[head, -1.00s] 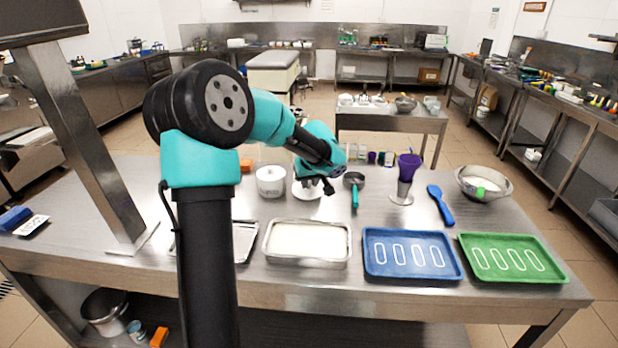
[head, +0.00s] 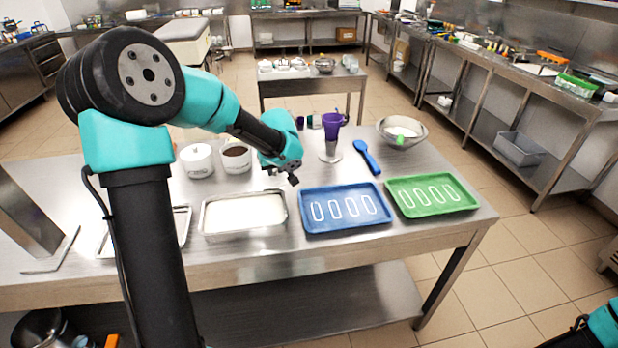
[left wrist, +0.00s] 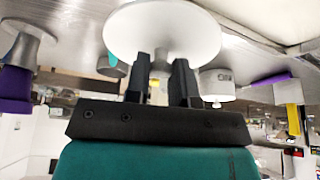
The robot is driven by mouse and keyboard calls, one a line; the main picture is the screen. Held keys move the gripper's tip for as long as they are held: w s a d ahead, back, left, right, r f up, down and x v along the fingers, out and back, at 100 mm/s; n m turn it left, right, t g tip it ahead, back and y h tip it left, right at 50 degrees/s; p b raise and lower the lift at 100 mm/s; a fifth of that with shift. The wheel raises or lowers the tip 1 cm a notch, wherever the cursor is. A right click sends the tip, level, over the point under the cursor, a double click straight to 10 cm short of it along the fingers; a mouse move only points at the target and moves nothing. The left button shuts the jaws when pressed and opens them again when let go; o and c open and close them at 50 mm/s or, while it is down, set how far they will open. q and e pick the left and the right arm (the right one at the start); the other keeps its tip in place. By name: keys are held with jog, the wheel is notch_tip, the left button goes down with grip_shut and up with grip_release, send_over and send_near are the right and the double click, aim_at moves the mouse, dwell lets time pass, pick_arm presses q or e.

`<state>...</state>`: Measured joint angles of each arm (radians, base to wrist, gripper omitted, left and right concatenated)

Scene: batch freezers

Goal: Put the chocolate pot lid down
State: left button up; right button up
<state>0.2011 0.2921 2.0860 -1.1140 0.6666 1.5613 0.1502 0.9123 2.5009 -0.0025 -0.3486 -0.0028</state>
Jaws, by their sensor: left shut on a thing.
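My left gripper (head: 290,176) is shut on the white chocolate pot lid (left wrist: 150,28). In the left wrist view the lid is a round white disc with its knob between the two black fingers. In the head view the lid is hidden by the gripper and arm. The chocolate pot (head: 236,158) is white and uncovered, with dark brown chocolate showing inside, just left of my left gripper. Part of my right arm (head: 603,326) shows in the bottom right corner; its fingertips are not seen.
A closed white pot (head: 197,160) stands left of the chocolate pot. A steel tray (head: 244,228), a blue mould (head: 345,224) and a green mould (head: 432,208) line the front edge.

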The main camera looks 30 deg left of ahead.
pick_arm(q)
jog(key=d+f+m, duration=0.1)
jog(key=d, duration=0.3)
jog(key=d+f, duration=0.1)
jog(key=d, duration=0.4)
jog(key=w+d+f+m+h, duration=0.1)
jog(key=d, duration=0.3)
jog(key=shift+d+f+m+t, duration=0.15)
jog(key=shift+f+m+t, duration=0.15)
jog(key=shift+f, duration=0.1)
jog(key=w+a, duration=0.2)
jog(key=w, duration=0.2)
jog(key=w+a+f, duration=0.1)
jog(key=w+a, duration=0.2)
jog(key=w, duration=0.1)
jog(key=w+a, duration=0.3)
jog(key=w, duration=0.2)
jog(key=shift+f, duration=0.2)
jog(key=shift+w+a, duration=0.1)
jog(key=shift+w+a, duration=0.15)
jog(key=shift+w, duration=0.1)
jog(key=shift+f, duration=1.8)
jog(key=shift+f, duration=0.1)
